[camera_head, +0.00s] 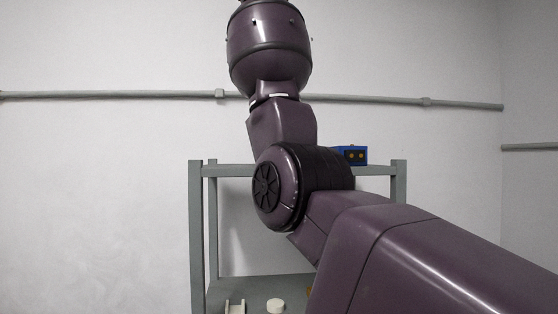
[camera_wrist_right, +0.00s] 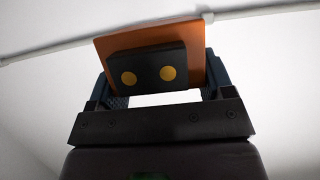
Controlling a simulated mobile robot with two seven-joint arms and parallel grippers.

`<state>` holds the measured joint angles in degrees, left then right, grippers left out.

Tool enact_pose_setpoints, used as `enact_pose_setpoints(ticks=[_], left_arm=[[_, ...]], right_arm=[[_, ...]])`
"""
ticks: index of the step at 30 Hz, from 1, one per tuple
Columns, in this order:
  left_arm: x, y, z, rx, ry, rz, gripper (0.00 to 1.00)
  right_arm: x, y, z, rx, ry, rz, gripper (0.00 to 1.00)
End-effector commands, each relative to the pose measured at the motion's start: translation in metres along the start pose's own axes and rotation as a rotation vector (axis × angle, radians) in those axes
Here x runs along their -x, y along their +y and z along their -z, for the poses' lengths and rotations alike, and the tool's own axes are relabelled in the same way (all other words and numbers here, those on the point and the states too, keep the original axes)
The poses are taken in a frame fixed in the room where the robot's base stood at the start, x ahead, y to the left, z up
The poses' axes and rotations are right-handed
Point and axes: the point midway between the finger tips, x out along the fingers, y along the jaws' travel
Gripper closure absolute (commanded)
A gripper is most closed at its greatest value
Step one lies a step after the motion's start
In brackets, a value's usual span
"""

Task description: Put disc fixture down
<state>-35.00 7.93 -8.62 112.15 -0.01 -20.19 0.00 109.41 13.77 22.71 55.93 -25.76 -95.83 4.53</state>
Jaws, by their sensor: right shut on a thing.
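My right arm rises through the middle of the head view, and its gripper is beyond the top edge there. In the right wrist view my right gripper (camera_wrist_right: 157,86) is shut on the disc fixture, an orange plate (camera_wrist_right: 118,45) with a dark block (camera_wrist_right: 148,68) bearing two yellow discs. The fixture is tilted and sits between the two blue-grey fingers. It is held up in the air against the pale wall. My left gripper is not in view.
A grey shelf frame (camera_head: 196,240) stands against the wall, partly hidden by my arm. A blue block (camera_head: 352,155) with two orange discs is at its top rail. A white disc (camera_head: 275,305) and a pale slotted piece (camera_head: 235,307) are on the lower board (camera_head: 250,287).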

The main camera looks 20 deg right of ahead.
Motion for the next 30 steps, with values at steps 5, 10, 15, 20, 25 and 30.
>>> enact_pose_setpoints(ticks=[5,10,15,20,25,30], left_arm=[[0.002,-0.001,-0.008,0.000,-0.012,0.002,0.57],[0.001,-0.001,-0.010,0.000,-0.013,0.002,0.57],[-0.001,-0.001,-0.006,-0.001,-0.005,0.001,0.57],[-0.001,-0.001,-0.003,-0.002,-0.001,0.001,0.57],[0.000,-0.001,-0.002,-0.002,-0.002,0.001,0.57],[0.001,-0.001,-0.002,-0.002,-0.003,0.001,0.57]], right_arm=[[-0.010,0.000,-0.023,-0.001,0.002,0.001,0.74],[-0.022,0.000,-0.052,0.000,0.000,0.000,0.74],[-0.034,-0.001,-0.083,0.000,0.000,0.001,0.74],[-0.047,-0.001,-0.112,0.000,-0.001,0.001,0.74],[-0.056,-0.001,-0.136,0.001,0.000,0.000,0.74],[-0.060,0.000,-0.145,0.001,0.002,0.000,0.74]])
